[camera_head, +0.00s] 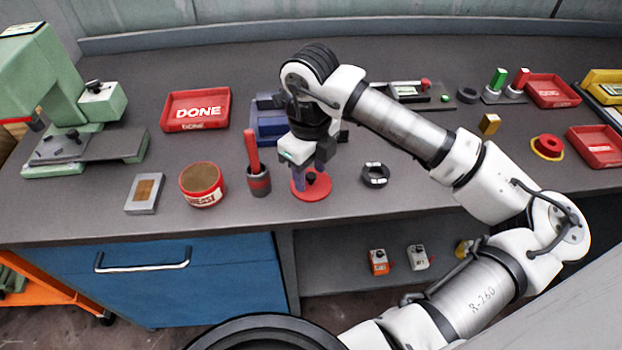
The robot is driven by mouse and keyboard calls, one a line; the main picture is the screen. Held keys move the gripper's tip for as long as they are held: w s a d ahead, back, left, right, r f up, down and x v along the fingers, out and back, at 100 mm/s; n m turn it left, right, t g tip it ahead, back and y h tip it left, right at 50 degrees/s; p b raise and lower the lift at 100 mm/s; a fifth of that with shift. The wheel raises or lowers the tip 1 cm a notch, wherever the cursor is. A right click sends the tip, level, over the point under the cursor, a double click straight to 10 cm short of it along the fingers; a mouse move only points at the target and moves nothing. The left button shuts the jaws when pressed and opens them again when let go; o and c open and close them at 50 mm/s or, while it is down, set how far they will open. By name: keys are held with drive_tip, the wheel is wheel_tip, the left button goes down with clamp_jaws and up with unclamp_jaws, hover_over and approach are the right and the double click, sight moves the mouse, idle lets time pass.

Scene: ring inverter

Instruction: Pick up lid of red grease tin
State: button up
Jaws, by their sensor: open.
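The red lid (322,191) lies flat on the bench as a round red disc with a small dark knob in its middle. The red grease tin (203,187) stands uncovered to the left of it, with brown contents and a white label band. My gripper (311,180) points down over the lid, its fingers around or right beside the knob. The jaws are open. Whether the fingers touch the knob cannot be told. The gripper hides part of the lid's upper left.
A grey cup (259,184) with a red-handled tool stands close left of the lid. A black ring (375,175) lies to the right. A red DONE tray (196,110) is at back left. The bench's front edge is near.

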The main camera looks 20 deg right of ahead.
sight(311, 174)
clamp_jaws()
drive_tip(key=shift+r, duration=0.1)
wheel_tip(311, 174, up, 20)
drive_tip(key=b, duration=0.2)
idle(0.4)
drive_tip(key=shift+w+d, duration=0.1)
drive_tip(key=shift+d, duration=0.05)
